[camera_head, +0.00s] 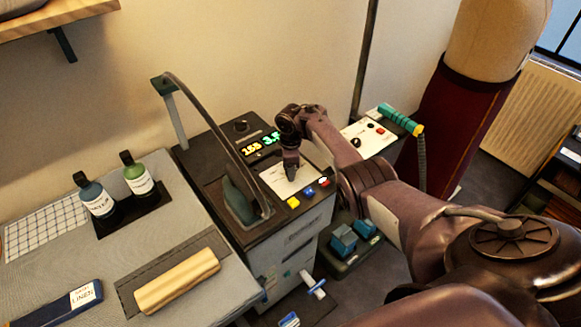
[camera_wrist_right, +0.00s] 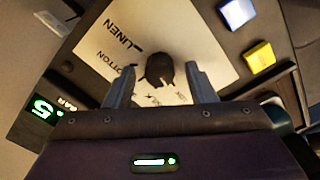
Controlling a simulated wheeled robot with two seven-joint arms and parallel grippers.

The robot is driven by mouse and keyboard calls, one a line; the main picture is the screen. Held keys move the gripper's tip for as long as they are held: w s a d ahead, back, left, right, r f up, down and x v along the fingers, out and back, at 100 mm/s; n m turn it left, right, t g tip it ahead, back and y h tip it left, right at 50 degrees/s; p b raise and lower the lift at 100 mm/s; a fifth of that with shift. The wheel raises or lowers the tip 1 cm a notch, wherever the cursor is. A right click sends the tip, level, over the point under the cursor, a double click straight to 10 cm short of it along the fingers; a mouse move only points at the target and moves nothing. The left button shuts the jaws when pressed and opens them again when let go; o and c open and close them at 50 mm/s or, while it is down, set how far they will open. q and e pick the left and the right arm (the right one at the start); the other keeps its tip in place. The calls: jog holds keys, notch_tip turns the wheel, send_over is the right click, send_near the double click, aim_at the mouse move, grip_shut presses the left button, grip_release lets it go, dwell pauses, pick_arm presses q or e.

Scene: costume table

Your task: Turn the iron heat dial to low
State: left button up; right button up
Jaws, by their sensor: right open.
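The iron heat dial (camera_wrist_right: 159,69) is a dark round knob on a pale plate (camera_wrist_right: 88,48) printed with fabric words, LINEN and COTTON among them. In the right wrist view it lies between and just beyond the fingertips of my right gripper (camera_wrist_right: 161,78), which is open with a gap on each side. I cannot tell where the dial points. In the head view my right gripper (camera_head: 290,172) is over the plate on the dark-topped ironing station (camera_head: 213,148) and hides the dial. The iron (camera_head: 240,200) stands left of the plate. My left gripper is not in view.
Yellow, blue and red buttons (camera_head: 309,190) line the plate's front edge; green digits (camera_head: 262,144) glow behind. Left, the grey ironing board (camera_head: 60,254) holds two bottles (camera_head: 138,178) and a wooden block (camera_head: 177,281). A teal-handled tool (camera_head: 400,119) is at right.

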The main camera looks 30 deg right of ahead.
notch_tip(320, 180, up, 8)
jog(key=shift+f+p, duration=0.25)
jog(key=shift+p, duration=0.35)
